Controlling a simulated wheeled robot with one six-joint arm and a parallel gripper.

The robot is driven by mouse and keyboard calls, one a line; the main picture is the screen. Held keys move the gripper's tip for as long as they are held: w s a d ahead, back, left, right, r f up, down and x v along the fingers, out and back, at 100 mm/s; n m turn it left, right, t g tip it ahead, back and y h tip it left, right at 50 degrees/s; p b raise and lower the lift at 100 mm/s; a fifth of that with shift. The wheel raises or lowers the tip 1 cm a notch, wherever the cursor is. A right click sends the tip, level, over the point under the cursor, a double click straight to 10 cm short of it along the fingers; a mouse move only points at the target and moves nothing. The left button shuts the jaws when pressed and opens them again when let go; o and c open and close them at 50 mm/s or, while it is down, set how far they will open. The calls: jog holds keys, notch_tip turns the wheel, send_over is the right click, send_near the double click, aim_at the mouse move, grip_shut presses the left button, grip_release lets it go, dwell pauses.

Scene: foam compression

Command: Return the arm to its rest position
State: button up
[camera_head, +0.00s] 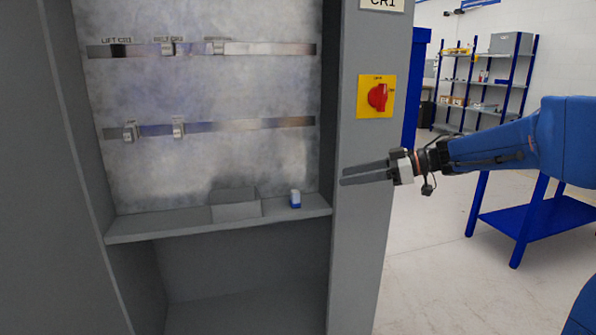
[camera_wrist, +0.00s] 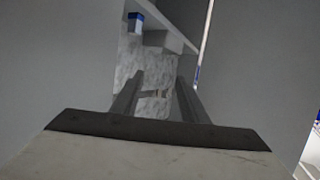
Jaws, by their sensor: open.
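My gripper (camera_head: 343,175) is at the end of my blue arm (camera_head: 500,147), reaching in from the right in the head view. It is in front of the right post of the grey cabinet (camera_head: 362,220), with its two dark fingers pointing left. The fingers are apart and nothing shows between them. In the wrist view the gripper (camera_wrist: 162,85) also shows two separate fingers pointing into the cabinet.
A red rotary switch (camera_head: 377,97) on a yellow plate is on the post above my gripper. A shelf (camera_head: 170,224) holds a grey box (camera_head: 236,205) and a small blue-white item (camera_head: 295,199). Rails carry several small devices. A blue table (camera_head: 535,218) and racks stand at right.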

jog(key=w+d+r+m+t+h, duration=0.2)
jog(key=d+r+m+t+h, duration=0.55)
jog(key=t, duration=0.35)
jog(key=s+d+f+m+h, duration=0.5)
jog(key=s+d+h, duration=0.2)
jog(key=d, duration=0.3)
jog(key=s+d+f+m+g+h, duration=0.25)
jog(key=s+f+g, duration=0.25)
jog(key=s+f, duration=0.8)
jog(key=s+a+f+g+y, duration=0.1)
jog(key=s+f, duration=0.3)
jog(key=s, duration=0.4)
jog(key=s+a+f+g+y, duration=0.2)
jog(key=s+a+f+g, duration=0.2)
jog(key=s, duration=0.4)
jog(key=shift+s+a+f, duration=0.25)
jog(key=shift+a+f, duration=0.05)
jog(key=shift+f, duration=0.45)
